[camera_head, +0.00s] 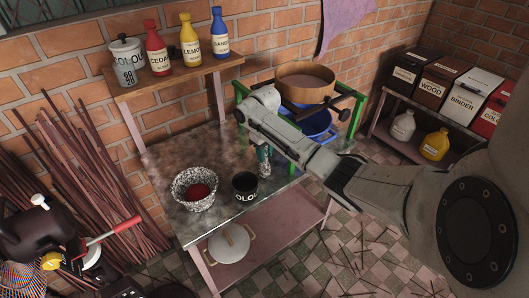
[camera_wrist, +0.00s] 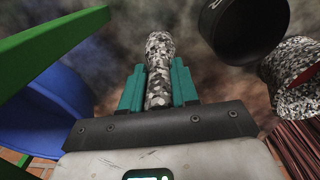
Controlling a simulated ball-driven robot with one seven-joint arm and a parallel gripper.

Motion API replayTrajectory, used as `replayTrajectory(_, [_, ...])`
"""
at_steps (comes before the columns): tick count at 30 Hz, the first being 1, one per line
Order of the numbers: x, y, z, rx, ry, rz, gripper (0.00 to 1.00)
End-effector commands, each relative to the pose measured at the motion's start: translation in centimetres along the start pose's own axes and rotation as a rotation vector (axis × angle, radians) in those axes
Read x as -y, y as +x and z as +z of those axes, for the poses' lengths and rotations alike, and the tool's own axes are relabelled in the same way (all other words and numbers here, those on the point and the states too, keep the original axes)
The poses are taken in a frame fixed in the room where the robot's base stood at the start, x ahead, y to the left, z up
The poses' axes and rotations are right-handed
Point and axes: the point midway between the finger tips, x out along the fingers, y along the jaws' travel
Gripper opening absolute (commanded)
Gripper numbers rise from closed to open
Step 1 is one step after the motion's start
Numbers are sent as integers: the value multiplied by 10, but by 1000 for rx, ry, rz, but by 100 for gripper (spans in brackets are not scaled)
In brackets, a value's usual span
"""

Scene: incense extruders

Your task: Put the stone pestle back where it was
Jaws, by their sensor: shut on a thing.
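The stone pestle (camera_wrist: 160,62), speckled black, white and grey, is between the teal fingers of my gripper (camera_wrist: 158,88) in the wrist view. My gripper is shut on it, and its rounded end points away from the camera toward the table. In the head view my gripper (camera_head: 264,160) is over the right part of the metal table (camera_head: 180,150), beside the black cup. I cannot tell whether the pestle touches the table. The speckled stone mortar (camera_head: 181,196) holds red powder and stands left of the cup; part of it shows in the wrist view (camera_wrist: 290,95).
The black labelled cup (camera_head: 245,188) stands between the mortar and my gripper. A green frame (camera_head: 281,178) with a blue bowl (camera_head: 317,124) and a round wooden sieve (camera_head: 305,82) is close on the right. A wooden shelf (camera_head: 185,76) with bottles stands behind. The table's back left is clear.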

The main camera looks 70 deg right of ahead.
Motion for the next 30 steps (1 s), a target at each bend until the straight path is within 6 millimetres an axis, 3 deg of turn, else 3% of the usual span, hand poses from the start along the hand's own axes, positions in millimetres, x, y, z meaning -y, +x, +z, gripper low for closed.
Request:
replayTrajectory(1, [0, 2, 0, -1, 0, 0, 0])
replayTrajectory(2, [0, 2, 0, 0, 0, 0, 31])
replayTrajectory(9, [0, 1, 0, 0, 0, 0, 54])
replayTrajectory(20, [0, -5, 0, -1, -1, -1, 55])
replayTrajectory(30, [0, -68, -1, -5, -2, 1, 55])
